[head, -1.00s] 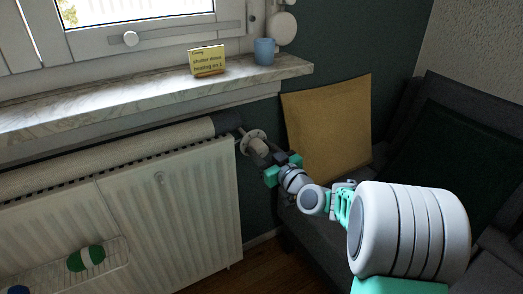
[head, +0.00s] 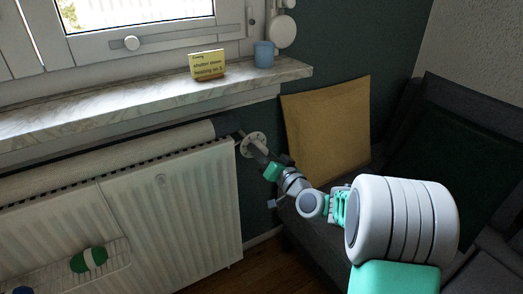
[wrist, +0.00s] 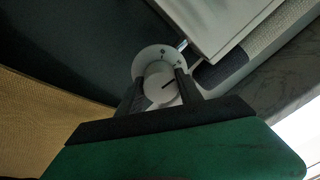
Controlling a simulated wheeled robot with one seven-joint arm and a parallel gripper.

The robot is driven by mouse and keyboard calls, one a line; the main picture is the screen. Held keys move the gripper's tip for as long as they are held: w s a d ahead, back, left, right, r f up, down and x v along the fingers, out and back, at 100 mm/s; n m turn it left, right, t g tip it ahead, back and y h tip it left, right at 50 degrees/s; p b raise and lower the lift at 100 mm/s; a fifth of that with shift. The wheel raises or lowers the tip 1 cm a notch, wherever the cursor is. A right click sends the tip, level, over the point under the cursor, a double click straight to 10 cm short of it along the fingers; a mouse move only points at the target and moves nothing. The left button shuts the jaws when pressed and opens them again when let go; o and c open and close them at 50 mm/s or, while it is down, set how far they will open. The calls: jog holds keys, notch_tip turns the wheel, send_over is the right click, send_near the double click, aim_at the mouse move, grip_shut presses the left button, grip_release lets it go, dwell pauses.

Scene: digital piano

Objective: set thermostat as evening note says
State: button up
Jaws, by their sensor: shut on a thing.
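The thermostat (head: 250,138) is a round white dial with a knob at the radiator's upper right end. In the wrist view its pale knob (wrist: 159,82) with a dark pointer line sits in front of a white scale disc (wrist: 150,55), whose marks are too small to read. My gripper (head: 262,152) is shut on the knob, with one dark finger on each side in the wrist view (wrist: 158,88). The yellow note (head: 208,65) stands on the windowsill. It reads "shutter down" and "heating on", followed by a small digit that looks like 3.
The white radiator (head: 190,200) is left of my gripper, below the marble sill (head: 130,100). A blue cup (head: 264,54) stands beside the note. A tan cushion (head: 330,130) and dark sofa (head: 440,130) are close on the right. A rack with a green-and-white item (head: 88,260) hangs on the radiator.

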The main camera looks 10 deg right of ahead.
jog(key=shift+m, duration=0.7)
jog(key=o, duration=1.4)
jog(key=shift+c, duration=0.2)
jog(key=p+v, duration=0.1)
jog(key=v, duration=0.6)
jog(key=shift+s, duration=0.35)
jog(key=shift+d, duration=0.1)
